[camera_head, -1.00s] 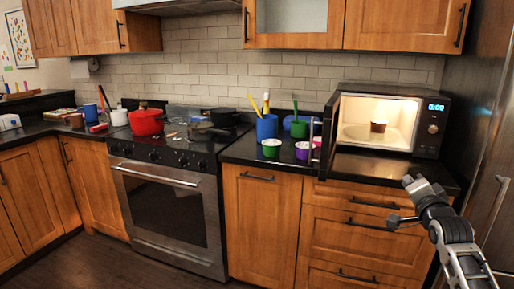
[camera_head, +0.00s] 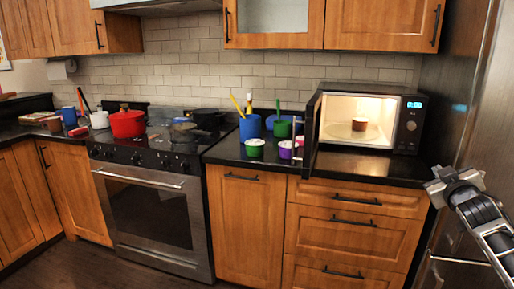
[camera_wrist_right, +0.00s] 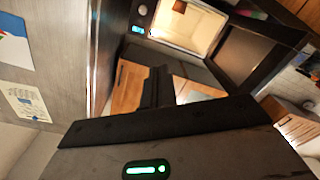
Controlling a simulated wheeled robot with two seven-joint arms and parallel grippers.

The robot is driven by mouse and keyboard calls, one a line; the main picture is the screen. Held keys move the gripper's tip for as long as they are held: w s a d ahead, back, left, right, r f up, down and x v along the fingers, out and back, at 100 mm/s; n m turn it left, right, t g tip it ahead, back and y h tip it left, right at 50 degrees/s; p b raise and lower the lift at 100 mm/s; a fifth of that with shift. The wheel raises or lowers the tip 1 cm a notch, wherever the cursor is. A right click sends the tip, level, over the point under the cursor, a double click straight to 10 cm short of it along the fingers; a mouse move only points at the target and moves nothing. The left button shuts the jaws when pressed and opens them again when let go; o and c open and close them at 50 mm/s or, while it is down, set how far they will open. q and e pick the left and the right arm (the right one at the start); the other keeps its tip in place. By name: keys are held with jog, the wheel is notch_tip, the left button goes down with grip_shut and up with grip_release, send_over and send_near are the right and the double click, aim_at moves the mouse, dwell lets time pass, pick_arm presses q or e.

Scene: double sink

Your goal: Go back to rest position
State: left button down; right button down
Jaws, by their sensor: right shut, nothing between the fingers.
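My right gripper (camera_head: 455,183) is at the right edge of the head view, in front of the counter and beside the refrigerator. It is shut and empty, held clear of the counter and drawers. In the right wrist view its dark fingers (camera_wrist_right: 158,88) point towards the counter and the microwave. My left gripper is not in the head view.
The lit microwave (camera_head: 408,135) stands open with a small brown cup (camera_head: 360,124) inside; its door (camera_head: 312,135) sticks out to the left. The refrigerator (camera_head: 460,90) is close on the right. A red pot (camera_head: 127,124) sits on the stove. The floor (camera_head: 85,265) is clear.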

jog(key=s+a+f+n+g+y, duration=0.1)
jog(key=s+a+f+y, duration=0.3)
jog(key=a+f, duration=0.65)
jog(key=s+a+f+n+g+y, duration=0.1)
jog(key=s+a+f+g, duration=0.1)
jog(key=s+a+f, duration=0.8)
jog(key=s+a+f+g+y, duration=0.1)
jog(key=s+a+f, duration=0.3)
jog(key=s+a, duration=0.1)
jog(key=s+a+f+m+g+y, duration=0.1)
jog(key=s+a+f, duration=0.3)
jog(key=s, duration=0.4)
jog(key=s+a+f+m+g+y, duration=0.1)
jog(key=s+a+f, duration=0.3)
jog(key=s+a, duration=0.2)
jog(key=shift+s+a+f+g+y, duration=0.15)
jog(key=shift+s+g+y, duration=0.2)
jog(key=shift+s, duration=0.4)
